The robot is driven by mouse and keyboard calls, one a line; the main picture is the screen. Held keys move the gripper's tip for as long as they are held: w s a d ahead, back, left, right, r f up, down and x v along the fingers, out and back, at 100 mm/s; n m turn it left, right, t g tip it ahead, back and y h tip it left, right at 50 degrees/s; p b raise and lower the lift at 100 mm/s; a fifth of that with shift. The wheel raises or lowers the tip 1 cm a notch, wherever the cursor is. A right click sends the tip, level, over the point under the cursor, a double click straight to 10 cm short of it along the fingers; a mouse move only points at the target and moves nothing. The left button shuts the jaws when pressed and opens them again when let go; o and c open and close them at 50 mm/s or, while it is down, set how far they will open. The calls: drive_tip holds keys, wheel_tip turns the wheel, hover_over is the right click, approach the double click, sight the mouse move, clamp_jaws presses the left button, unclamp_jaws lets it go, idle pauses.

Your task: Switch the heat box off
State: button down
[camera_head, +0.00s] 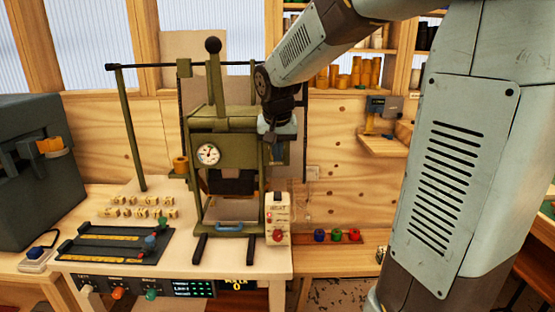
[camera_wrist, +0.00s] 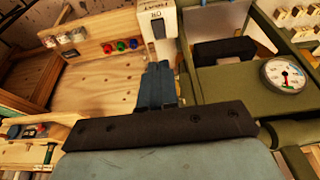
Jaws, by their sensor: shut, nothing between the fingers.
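The heat box (camera_head: 279,215) is a small cream box with a lettered face, standing at the right front of the green press on the bench. It has a dark piece near its top and a red round part (camera_head: 277,236) low on its face. In the wrist view the heat box (camera_wrist: 155,17) is at the top middle, with lettering and a dark switch (camera_wrist: 158,30) visible. My gripper (camera_head: 279,150) is above the box, beside the press. In the wrist view its blue-grey fingers (camera_wrist: 157,75) are together and empty, pointing towards the box. Contact cannot be told.
The green press (camera_head: 225,123) with a dial gauge (camera_head: 208,154) and lever stands close left of my gripper. Several coloured knobs (camera_head: 337,235) line the lower bench to the right. A slotted dark panel (camera_head: 115,243) lies at the front left.

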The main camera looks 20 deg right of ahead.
drive_tip(key=shift+w+r, duration=0.15)
drive_tip(key=shift+w, duration=0.45)
approach(276, 193)
drive_tip(key=x, duration=0.5)
drive_tip(key=shift+w+d+r, duration=0.1)
drive_tip(key=shift+w, duration=0.15)
drive_tip(key=shift+x, duration=0.9)
drive_tip(key=shift+s, duration=0.15)
